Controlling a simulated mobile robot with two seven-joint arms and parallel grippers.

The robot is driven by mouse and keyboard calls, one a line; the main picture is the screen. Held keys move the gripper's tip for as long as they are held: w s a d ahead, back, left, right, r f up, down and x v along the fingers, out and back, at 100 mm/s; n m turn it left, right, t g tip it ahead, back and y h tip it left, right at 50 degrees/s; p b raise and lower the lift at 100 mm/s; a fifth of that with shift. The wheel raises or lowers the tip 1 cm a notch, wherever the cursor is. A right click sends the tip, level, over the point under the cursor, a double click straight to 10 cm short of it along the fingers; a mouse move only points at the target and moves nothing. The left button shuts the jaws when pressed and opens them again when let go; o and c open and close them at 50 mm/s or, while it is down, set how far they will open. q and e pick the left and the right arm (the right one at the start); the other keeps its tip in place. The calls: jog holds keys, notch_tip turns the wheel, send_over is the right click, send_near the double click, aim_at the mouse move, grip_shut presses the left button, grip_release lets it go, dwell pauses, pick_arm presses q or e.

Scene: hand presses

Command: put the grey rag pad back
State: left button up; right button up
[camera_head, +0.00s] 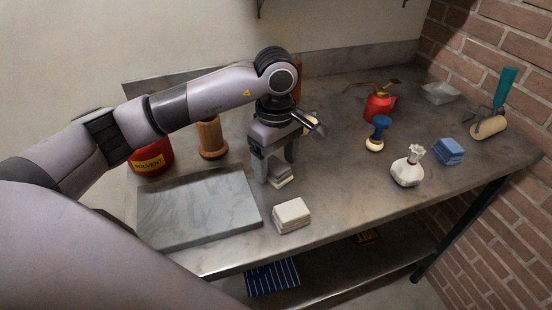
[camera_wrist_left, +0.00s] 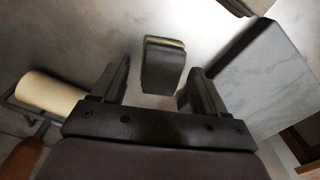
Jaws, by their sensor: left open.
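A small grey rag pad (camera_head: 281,172) lies on the steel bench, with a pale layer showing under it. In the left wrist view the pad (camera_wrist_left: 162,68) shows as a dark grey block with a pale edge, ahead of the jaw gap. My left gripper (camera_head: 276,170) points down over the pad, its fingers spread on either side. In the wrist view the left gripper (camera_wrist_left: 158,88) is open, and neither finger visibly touches the pad. The near finger hides part of the pad in the head view. My right gripper is not in view.
A cream pad stack (camera_head: 292,215) lies close in front, beside a grey stone slab (camera_head: 195,210). A solvent tin (camera_head: 152,160) and wooden tool (camera_head: 211,138) stand behind the slab. Blue pads (camera_head: 449,151), a white cloth bundle (camera_head: 407,172) and a red oil can (camera_head: 379,106) are at right.

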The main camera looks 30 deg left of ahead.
aim_at(276, 164)
pick_arm(q)
notch_tip(276, 164, up, 12)
jog(key=shift+r, duration=0.15)
dwell(0.3)
dwell(0.5)
